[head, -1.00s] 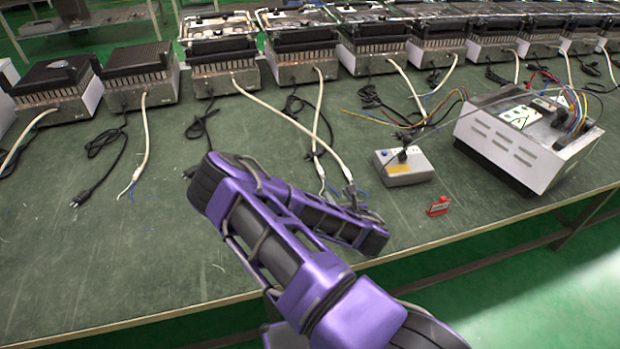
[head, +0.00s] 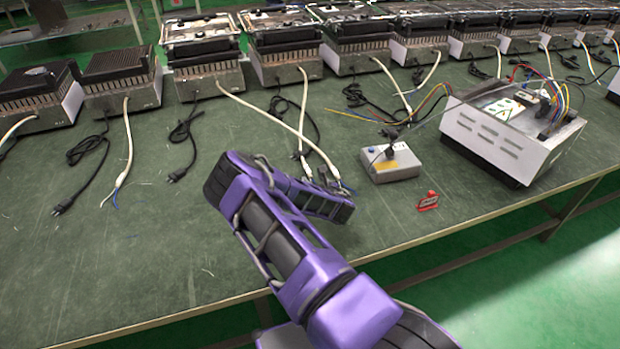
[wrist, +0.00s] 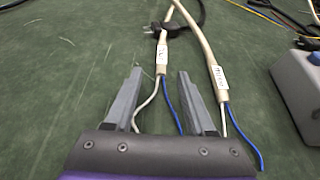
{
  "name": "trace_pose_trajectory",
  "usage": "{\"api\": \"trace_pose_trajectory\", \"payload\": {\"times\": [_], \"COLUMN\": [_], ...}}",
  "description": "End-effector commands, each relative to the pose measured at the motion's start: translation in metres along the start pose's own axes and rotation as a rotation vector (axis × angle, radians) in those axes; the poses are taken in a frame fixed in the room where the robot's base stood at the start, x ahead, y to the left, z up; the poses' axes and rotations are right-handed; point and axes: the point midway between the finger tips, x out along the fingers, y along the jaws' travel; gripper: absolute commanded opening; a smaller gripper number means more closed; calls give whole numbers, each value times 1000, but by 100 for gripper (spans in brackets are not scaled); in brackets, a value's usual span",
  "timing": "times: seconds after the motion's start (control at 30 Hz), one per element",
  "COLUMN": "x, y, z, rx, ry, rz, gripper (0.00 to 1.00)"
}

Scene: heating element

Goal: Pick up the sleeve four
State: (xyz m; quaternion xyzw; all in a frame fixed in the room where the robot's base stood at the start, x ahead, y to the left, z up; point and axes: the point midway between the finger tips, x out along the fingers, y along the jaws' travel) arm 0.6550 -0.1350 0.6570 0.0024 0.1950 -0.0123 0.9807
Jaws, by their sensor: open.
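Two white cables end on the green bench in the wrist view, each with a white printed sleeve and bare white and blue wires. One sleeve (wrist: 162,54) lies just beyond my fingertips, in line with the gap. The other sleeve (wrist: 218,77) lies to the right, outside the right finger. The print is too small to tell which is sleeve four. My gripper (wrist: 160,74) is open and empty, with the first cable's wires showing between its fingers. In the head view my arm partly hides the gripper near the cable ends (head: 333,171).
A black plug (wrist: 168,29) lies against the first cable. A grey box (head: 390,162) stands to the right, with a red object (head: 428,201) in front and a white case (head: 512,132) beyond. Heater units (head: 285,60) line the back. The bench (head: 100,250) is clear at front left.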

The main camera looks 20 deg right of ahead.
Motion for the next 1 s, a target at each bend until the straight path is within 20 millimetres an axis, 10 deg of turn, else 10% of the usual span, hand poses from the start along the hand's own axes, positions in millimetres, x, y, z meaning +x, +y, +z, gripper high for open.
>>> {"api": "trace_pose_trajectory", "payload": {"times": [0.5, 0.8, 1.0], "x": [31, 31, 31], "y": [-2, -2, -2], "z": [-2, -2, -2], "rx": [-1, -1, -1], "ry": [0, 0, 0], "rz": [2, 2, 2], "gripper": [55, 3, 0]}}
